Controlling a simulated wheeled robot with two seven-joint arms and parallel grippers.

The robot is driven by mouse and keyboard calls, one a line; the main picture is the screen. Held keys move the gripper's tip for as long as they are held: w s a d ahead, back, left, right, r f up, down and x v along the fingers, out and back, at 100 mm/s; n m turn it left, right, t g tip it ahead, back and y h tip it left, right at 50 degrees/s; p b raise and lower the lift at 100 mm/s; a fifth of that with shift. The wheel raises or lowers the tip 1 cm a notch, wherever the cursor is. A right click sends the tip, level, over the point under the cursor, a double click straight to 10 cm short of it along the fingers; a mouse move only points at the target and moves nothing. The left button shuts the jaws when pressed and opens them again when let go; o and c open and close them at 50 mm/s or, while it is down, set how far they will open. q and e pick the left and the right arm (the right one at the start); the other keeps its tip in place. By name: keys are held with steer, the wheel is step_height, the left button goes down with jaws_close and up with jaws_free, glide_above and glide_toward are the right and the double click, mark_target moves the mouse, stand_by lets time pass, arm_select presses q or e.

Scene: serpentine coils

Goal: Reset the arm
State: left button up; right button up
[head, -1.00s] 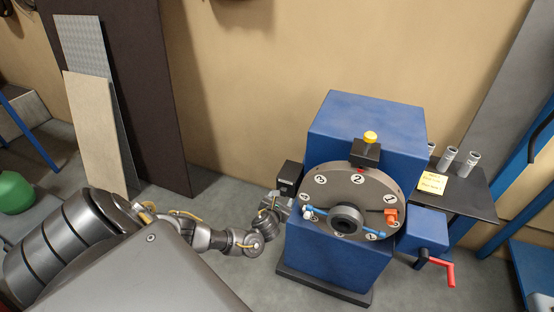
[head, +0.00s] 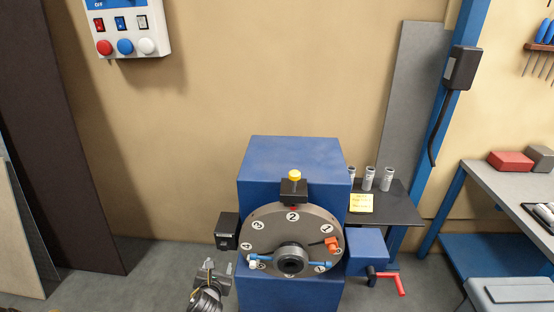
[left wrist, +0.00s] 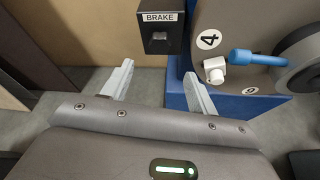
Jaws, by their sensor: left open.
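My left gripper (head: 219,267) is at the lower middle of the head view, beside the lower left of the blue machine (head: 290,155). In the left wrist view its two fingers (left wrist: 158,85) are apart with nothing between them. A black box marked BRAKE (left wrist: 162,28) is just beyond the fingers; it also shows in the head view (head: 227,231). The grey numbered disc (head: 270,228) stands on the machine's front, with a blue bar and white end piece (left wrist: 215,70) to the right of the fingers. My right gripper is not seen.
A red crank handle (head: 389,283) sticks out at the machine's right. A dark shelf (head: 395,208) beside it holds grey cylinders (head: 386,179) and a yellow note (head: 360,203). A workbench (head: 500,188) stands at right. A control box (head: 127,32) hangs on the wall.

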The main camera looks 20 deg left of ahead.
arm_select(q)
steer(key=s+f+n+g+h+b, duration=0.2)
steer(key=s+f+n, duration=0.2)
steer(key=f+n, duration=0.75)
steer(key=s+f+n+g+h+b, duration=0.1)
steer(key=s+f+n+g+b, duration=0.15)
steer(key=f+n, duration=0.9)
steer(key=s+d+f+n+g+h+b, duration=0.1)
steer(key=s+d+f+n, duration=0.15)
steer(key=s+f, duration=0.5)
steer(key=s+d+f+n+g+b, duration=0.2)
steer(key=s+f+n, duration=0.1)
steer(key=s+f, duration=0.45)
steer(key=s+d+f+n+g+b, duration=0.1)
steer(key=s+d+f, duration=0.2)
steer(key=s, duration=0.4)
steer(key=s+d+f+n+g+h+b, duration=0.1)
steer(key=s+d+f, duration=0.2)
steer(key=s, duration=0.5)
steer(key=s+d+f+n+g+h+b, duration=0.1)
steer(key=s+d+f, duration=0.2)
steer(key=s, duration=0.4)
steer(key=shift+s+d+g+b, duration=0.15)
steer(key=shift+g+b, duration=0.2)
steer(key=shift+b, duration=0.05)
